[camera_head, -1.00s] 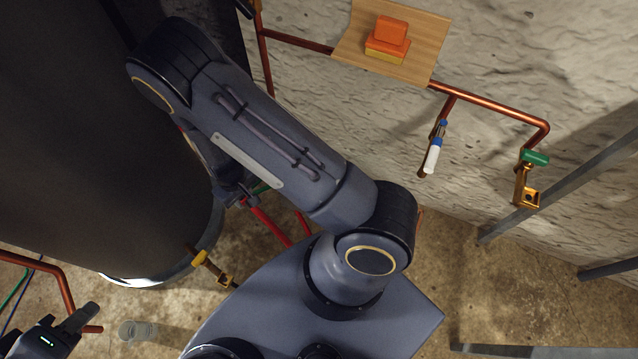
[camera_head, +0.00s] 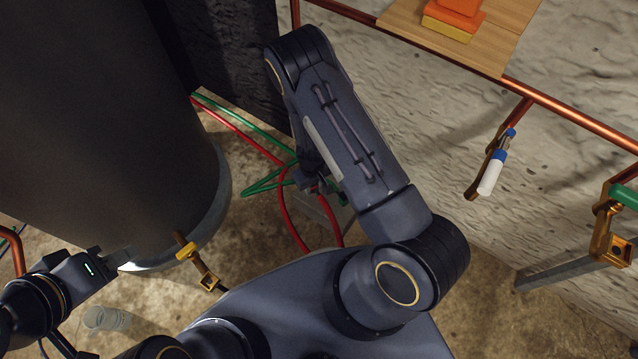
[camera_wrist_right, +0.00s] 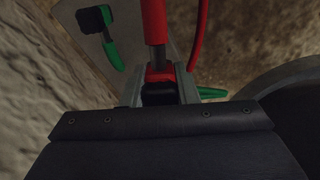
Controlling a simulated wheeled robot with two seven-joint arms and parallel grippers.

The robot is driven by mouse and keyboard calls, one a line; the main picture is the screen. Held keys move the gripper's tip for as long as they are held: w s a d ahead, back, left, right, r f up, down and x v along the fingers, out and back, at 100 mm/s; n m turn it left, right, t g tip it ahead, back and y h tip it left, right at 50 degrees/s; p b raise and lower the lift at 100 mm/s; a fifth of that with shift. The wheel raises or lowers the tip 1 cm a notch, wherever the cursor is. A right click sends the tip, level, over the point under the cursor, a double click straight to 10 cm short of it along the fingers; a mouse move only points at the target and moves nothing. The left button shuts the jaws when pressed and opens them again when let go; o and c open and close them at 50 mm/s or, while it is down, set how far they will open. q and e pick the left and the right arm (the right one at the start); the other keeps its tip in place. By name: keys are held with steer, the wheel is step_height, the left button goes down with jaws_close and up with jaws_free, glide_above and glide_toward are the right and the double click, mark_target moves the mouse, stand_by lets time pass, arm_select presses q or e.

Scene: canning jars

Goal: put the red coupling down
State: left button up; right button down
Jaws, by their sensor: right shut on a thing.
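The red coupling (camera_wrist_right: 160,73) is between the grey fingers of my right gripper (camera_wrist_right: 163,88) in the right wrist view, with a red hose (camera_wrist_right: 153,20) running up from it. In the head view my right gripper (camera_head: 318,183) is partly hidden by its own arm, and the coupling cannot be made out clearly there. The red hose (camera_head: 288,212) loops down beside the gripper. My left gripper (camera_head: 118,256) is at the lower left, near the foot of the dark tank; its finger gap is not clear.
A green-handled part (camera_wrist_right: 108,35) lies on a grey plate (camera_wrist_right: 82,14). Green hose (camera_head: 262,187) lies beside the red one. A clear jar (camera_head: 105,318) lies on the floor. Copper pipes (camera_head: 570,118) line the wall.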

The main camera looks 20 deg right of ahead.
steer(key=w+d+f+b, duration=0.1)
steer(key=f, duration=0.1)
steer(key=w+d+f+b, duration=0.1)
steer(key=w+f, duration=0.1)
steer(key=w+d+f, duration=0.1)
steer(key=f, duration=0.1)
steer(key=shift+w+d+b, duration=0.3)
steer(key=shift+w+b, duration=0.1)
steer(key=f, duration=0.1)
steer(key=f+b, duration=0.1)
steer(key=f, duration=0.1)
steer(key=shift+w+d+f+b, duration=0.15)
steer(key=shift+w+f+b, duration=0.15)
steer(key=shift+f, duration=0.1)
steer(key=shift+r, duration=0.1)
steer(key=shift+f+b, duration=0.45)
steer(key=shift+f, duration=0.05)
steer(key=c, duration=1.1)
jaws_free()
steer(key=shift+s+r, duration=0.1)
steer(key=shift+r, duration=0.1)
